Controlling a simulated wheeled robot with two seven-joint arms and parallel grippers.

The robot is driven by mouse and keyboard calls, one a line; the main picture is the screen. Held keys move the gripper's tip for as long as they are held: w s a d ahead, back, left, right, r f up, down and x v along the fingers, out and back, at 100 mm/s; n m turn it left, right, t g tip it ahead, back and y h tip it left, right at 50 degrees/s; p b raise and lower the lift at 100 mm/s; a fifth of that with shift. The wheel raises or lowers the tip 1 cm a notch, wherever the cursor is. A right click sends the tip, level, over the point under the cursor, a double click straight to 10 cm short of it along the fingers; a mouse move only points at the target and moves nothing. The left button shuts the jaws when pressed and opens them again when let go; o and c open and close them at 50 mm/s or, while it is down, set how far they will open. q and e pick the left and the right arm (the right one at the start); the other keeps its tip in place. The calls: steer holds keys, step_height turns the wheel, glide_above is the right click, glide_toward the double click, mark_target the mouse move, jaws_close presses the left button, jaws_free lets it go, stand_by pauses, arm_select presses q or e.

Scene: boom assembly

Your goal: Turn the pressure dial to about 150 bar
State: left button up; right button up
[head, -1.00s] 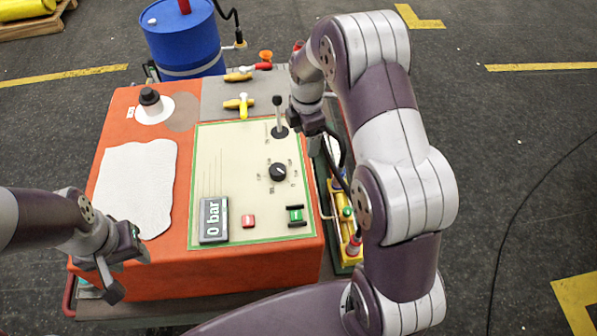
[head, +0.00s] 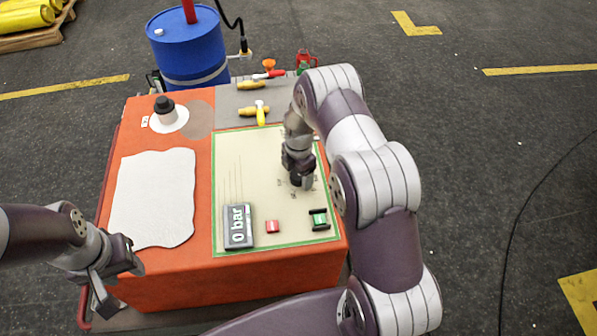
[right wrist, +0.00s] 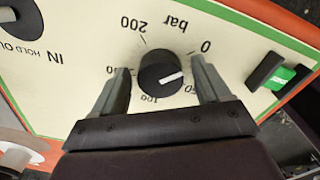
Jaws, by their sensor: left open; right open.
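The pressure dial (right wrist: 160,72) is a round black knob with a white pointer. In the right wrist view the pointer is aimed to the right, between the 0 and 50 marks. The display (head: 238,227) on the panel reads 0 bar. My right gripper (right wrist: 160,66) is open, with one finger on each side of the dial; whether they touch it I cannot tell. In the head view my right gripper (head: 298,182) is over the dial and hides most of it. My left gripper (head: 122,286) is open and empty at the console's front left.
The cream panel (head: 235,150) also bears a red button (head: 272,227) and a green switch (head: 319,219). A black knob (head: 165,104), a white sheet (head: 150,198) and yellow-handled valves (head: 261,112) are on the console. A blue drum (head: 187,50) stands behind it.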

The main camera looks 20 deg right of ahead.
steer(key=shift+c, duration=0.2)
steer(key=c, duration=1)
